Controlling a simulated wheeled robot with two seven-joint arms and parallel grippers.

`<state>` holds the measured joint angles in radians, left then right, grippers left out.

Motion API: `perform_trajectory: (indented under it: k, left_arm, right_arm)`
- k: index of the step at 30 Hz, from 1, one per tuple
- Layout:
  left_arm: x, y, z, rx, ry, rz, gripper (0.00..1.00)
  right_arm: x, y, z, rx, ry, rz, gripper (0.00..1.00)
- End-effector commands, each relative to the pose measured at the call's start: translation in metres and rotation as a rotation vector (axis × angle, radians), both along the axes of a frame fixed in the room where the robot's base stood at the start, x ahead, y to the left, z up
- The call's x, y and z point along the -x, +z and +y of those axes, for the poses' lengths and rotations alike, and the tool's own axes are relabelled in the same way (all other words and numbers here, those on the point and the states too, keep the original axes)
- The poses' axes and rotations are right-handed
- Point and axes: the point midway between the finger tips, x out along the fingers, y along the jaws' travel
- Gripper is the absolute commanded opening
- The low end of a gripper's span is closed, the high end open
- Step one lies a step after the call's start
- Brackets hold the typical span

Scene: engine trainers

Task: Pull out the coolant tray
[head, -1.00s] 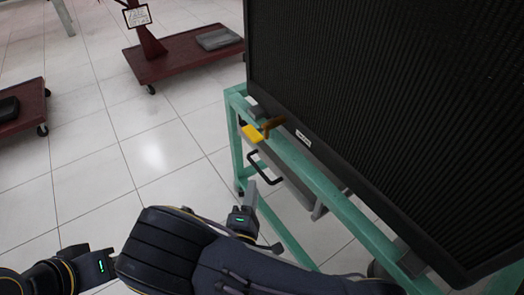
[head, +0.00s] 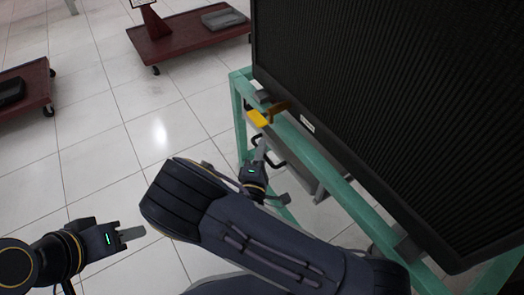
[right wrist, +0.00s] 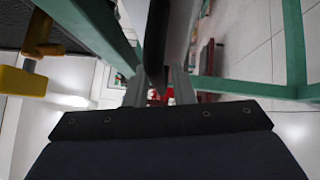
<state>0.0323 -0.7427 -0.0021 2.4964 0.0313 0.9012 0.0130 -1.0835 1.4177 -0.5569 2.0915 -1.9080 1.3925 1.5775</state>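The coolant tray (head: 300,170) is a grey box under the green frame's rail, partly hidden by that rail. Its black bar handle (head: 277,163) sticks out to the left, and my right gripper (head: 261,150) is at it. In the right wrist view the black handle (right wrist: 157,45) stands between the two grey fingers of my right gripper (right wrist: 159,88), with gaps visible beside it. The fingers look open around it. My left gripper (head: 130,233) is at the lower left, away from the tray and empty; its finger gap does not show clearly.
A large black radiator panel (head: 400,100) stands on the green frame (head: 330,172) above the tray. A yellow-handled valve (head: 258,118) juts out just above the tray handle. Red carts (head: 180,45) stand farther back. The tiled floor left of the frame is clear.

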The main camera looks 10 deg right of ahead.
Motion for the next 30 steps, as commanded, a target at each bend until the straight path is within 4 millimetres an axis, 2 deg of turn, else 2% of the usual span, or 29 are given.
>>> perform_trajectory:
  k: [1,5,17,23,30]
  left_arm:
    - [0.000,0.000,0.000,0.000,0.000,0.000,0.36]
    - [0.000,0.000,0.000,0.000,0.000,0.000,0.36]
    - [0.000,-0.001,0.000,0.000,0.000,0.000,0.36]
    - [0.000,-0.005,0.000,0.000,0.000,0.000,0.36]
    - [0.000,-0.015,0.000,0.000,0.000,0.000,0.36]
  right_arm:
    - [0.000,0.000,0.000,0.000,0.000,0.000,0.15]
    - [0.000,0.000,0.000,0.000,0.000,0.000,0.00]
    - [0.003,-0.001,0.006,-0.002,0.001,0.002,0.00]
    - [0.015,-0.001,0.038,-0.005,0.005,0.001,0.00]
    - [0.038,-0.003,0.093,-0.005,0.005,0.002,0.00]
